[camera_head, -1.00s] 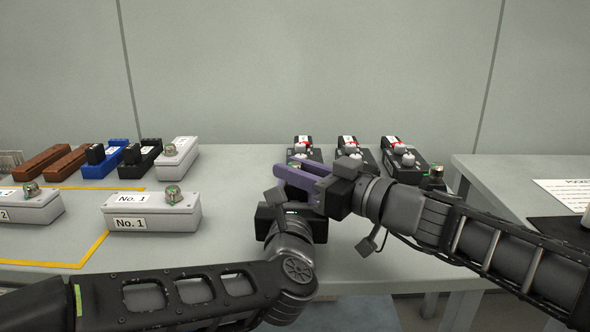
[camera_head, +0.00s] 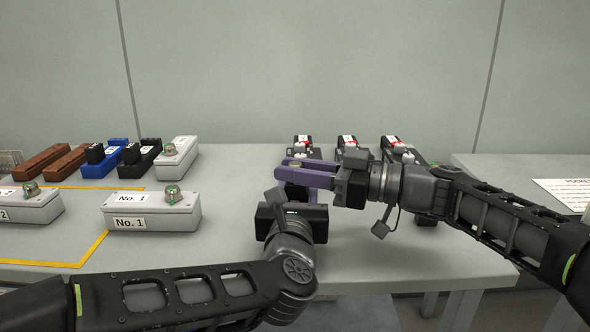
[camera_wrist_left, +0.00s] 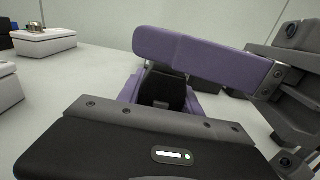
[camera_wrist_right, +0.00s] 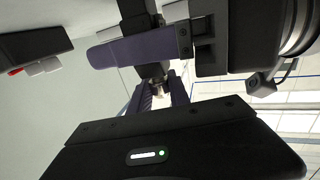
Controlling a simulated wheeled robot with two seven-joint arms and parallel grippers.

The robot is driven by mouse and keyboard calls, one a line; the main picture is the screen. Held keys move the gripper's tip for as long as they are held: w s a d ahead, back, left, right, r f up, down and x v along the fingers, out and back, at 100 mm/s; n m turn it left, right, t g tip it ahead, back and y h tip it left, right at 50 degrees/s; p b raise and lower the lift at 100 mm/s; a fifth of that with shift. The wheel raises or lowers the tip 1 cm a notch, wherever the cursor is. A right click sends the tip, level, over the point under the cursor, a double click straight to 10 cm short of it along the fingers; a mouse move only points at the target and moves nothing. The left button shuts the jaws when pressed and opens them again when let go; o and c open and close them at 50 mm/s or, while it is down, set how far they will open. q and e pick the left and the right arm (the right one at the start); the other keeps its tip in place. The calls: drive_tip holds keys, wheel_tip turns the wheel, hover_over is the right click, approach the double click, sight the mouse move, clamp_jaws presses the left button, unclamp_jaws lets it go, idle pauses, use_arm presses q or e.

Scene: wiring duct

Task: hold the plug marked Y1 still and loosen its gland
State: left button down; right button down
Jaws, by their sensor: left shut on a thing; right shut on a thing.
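The plug is a dark block (camera_wrist_left: 162,88) between my left gripper's purple fingers in the left wrist view. Its marking cannot be read. My left gripper (camera_wrist_left: 160,98) is shut on it, low over the table; in the head view its fingers are mostly hidden. My right gripper (camera_head: 290,171) comes in from the right with its purple fingers just above the left one.
Black units with red-and-white tops (camera_head: 347,143) stand behind my grippers. Grey boxes, one labelled No. 1 (camera_head: 150,212), stand at left, with blue (camera_head: 104,163), black and brown (camera_head: 42,162) blocks behind. The front middle of the table (camera_head: 400,262) is clear.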

drive_tip(key=c, duration=1.2)
unclamp_jaws()
drive_tip(key=v, duration=1.2)
